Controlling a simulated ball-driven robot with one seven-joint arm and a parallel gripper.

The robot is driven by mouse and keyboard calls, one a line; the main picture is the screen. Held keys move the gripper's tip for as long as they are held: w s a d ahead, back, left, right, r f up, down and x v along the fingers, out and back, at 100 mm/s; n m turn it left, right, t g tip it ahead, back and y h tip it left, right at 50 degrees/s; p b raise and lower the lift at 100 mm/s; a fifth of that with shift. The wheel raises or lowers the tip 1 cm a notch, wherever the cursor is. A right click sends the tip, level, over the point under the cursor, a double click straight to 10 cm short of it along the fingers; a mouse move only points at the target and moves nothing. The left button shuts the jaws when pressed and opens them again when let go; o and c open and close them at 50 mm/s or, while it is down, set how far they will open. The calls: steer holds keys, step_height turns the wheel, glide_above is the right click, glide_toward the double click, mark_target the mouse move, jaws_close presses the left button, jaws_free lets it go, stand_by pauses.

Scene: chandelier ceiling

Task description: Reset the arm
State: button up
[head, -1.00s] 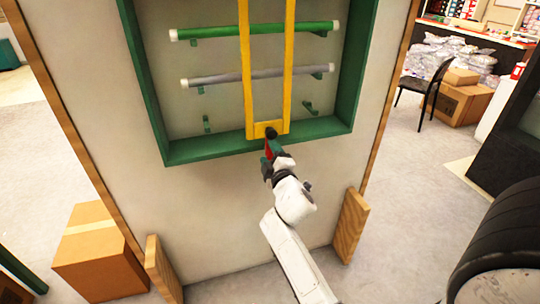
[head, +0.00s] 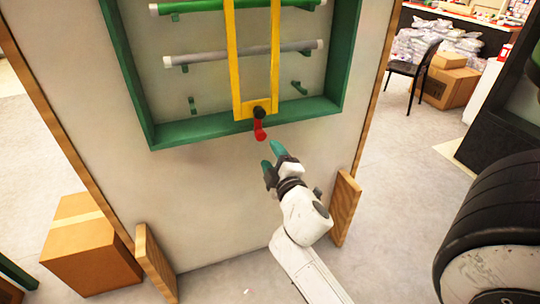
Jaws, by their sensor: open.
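My gripper (head: 271,161) is open and empty, with green fingertips, at the end of my white arm. It is in the middle of the head view, below and a little right of a red handle (head: 260,133). The red handle hangs from a black knob at the bottom of a yellow frame (head: 257,108). A gap shows between my fingertips and the handle. Nothing is between the fingers.
The yellow frame stands in a green rack (head: 200,129) with a green rod (head: 200,5) and a grey rod (head: 215,55) on a pale panel. A wooden foot (head: 344,205) stands near my arm. Cardboard boxes (head: 88,247) and a black chair (head: 405,69) are farther aside.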

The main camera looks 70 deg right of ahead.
stand_by(0.5)
steer(key=s+a+f+m+g+y+p, duration=0.1)
steer(key=s+a+f+m+g+y, duration=0.1)
steer(key=a+f+m+g+y, duration=0.85)
steer(key=s+a+f+n+y, duration=0.1)
steer(key=s+a+f+n, duration=0.2)
steer(key=a, duration=0.5)
steer(key=s+a+f+n+y, duration=0.2)
steer(key=s+a+f, duration=0.3)
steer(key=a, duration=0.3)
steer(key=shift+s+f+n+p, duration=0.15)
steer(key=shift+f+n+p, duration=0.1)
steer(key=shift+n+p, duration=0.3)
